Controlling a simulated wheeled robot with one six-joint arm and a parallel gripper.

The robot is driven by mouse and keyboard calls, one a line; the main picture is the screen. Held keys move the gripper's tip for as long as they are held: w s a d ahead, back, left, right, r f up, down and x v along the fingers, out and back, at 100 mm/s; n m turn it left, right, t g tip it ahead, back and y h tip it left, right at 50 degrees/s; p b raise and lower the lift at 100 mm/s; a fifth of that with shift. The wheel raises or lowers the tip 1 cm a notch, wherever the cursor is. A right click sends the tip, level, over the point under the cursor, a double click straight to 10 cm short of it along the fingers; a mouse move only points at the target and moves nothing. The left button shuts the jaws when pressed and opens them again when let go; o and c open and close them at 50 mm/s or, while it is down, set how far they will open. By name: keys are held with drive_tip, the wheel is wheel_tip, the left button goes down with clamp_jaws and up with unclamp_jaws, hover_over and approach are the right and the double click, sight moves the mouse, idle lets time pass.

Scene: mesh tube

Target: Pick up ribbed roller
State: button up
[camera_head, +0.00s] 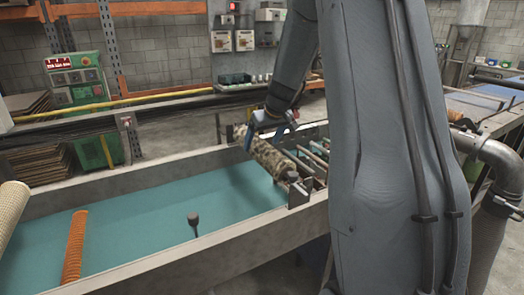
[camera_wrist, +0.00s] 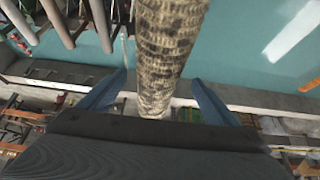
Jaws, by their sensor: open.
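A mottled tan-and-dark roller (camera_head: 270,160) with rows of rough bands lies at the right end of the teal bed, near a metal bracket. It also fills the middle of the wrist view (camera_wrist: 166,50). My gripper (camera_head: 268,128) is open at the roller's far end, with blue fingers. In the wrist view my gripper (camera_wrist: 160,82) has one finger on each side of the roller, with gaps showing. An orange ribbed roller (camera_head: 75,245) lies on the bed at the left, away from my gripper. I cannot tell which one the task names.
The teal bed (camera_head: 165,225) has raised grey side walls. A short dark knob (camera_head: 193,220) stands up from the bed. A pale mesh roller (camera_head: 10,210) is at the left edge. Several metal rods (camera_wrist: 75,20) lie beside the mottled roller. The bed's middle is mostly clear.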

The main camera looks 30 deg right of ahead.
drive_tip(key=shift+p+x, duration=0.95)
drive_tip(key=shift+x, duration=1.45)
drive_tip(key=shift+s+d, duration=0.1)
drive_tip(key=shift+d, duration=0.05)
drive_tip(key=c, duration=1.8)
drive_tip(key=shift+r, duration=0.15)
